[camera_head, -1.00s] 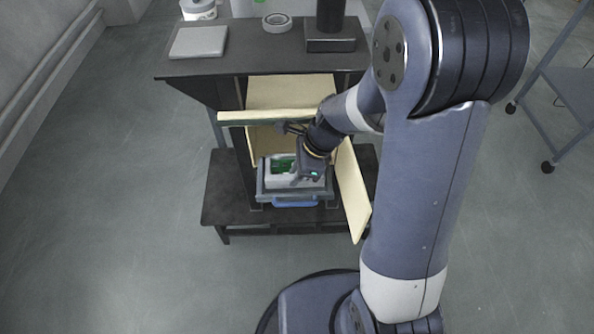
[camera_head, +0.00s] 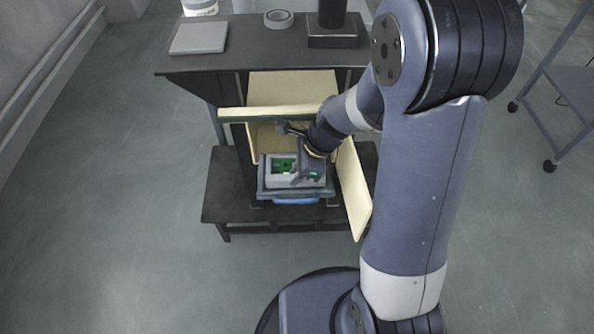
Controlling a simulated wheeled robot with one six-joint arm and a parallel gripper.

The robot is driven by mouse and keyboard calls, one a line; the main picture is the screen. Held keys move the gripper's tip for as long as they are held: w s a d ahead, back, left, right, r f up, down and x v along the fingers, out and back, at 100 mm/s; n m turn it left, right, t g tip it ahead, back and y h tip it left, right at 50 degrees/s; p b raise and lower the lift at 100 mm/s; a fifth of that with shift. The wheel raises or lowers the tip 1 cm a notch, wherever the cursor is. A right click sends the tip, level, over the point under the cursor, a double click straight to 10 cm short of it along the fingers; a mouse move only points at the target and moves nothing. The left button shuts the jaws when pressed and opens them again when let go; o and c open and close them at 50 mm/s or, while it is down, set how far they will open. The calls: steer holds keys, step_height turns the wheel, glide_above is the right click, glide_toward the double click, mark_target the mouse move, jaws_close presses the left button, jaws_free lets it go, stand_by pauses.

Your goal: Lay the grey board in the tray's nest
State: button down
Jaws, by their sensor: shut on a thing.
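The tray (camera_head: 262,194) is dark grey-green with a blue handle on its front. It stands at the cabinet's opening, with a pale grey insert (camera_head: 272,181) and a green area (camera_head: 284,165) inside it. My gripper (camera_head: 301,175) points down over the right half of the tray and is shut. The thing in its jaws, taken as the grey board, is mostly hidden by the fingers and blends with the pale insert. I cannot tell whether it touches the tray or is held just above it.
An open cream door (camera_head: 355,187) stands close to the right of my gripper. A cream panel edge (camera_head: 280,114) lies above and behind it. The dark cabinet top (camera_head: 250,55) holds a flat grey slab (camera_head: 199,37), a tape roll (camera_head: 279,18) and a black stand (camera_head: 332,38).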

steer(key=shift+f, duration=0.3)
stand_by(0.6)
steer(key=c, duration=0.8)
jaws_free()
steer(key=shift+o, duration=0.2)
steer(key=shift+r, duration=0.25)
steer(key=shift+r+p, duration=0.75)
steer(key=shift+p, duration=0.25)
step_height(320, 180, up, 5)
steer(key=p, duration=0.5)
steer(key=shift+f, duration=0.15)
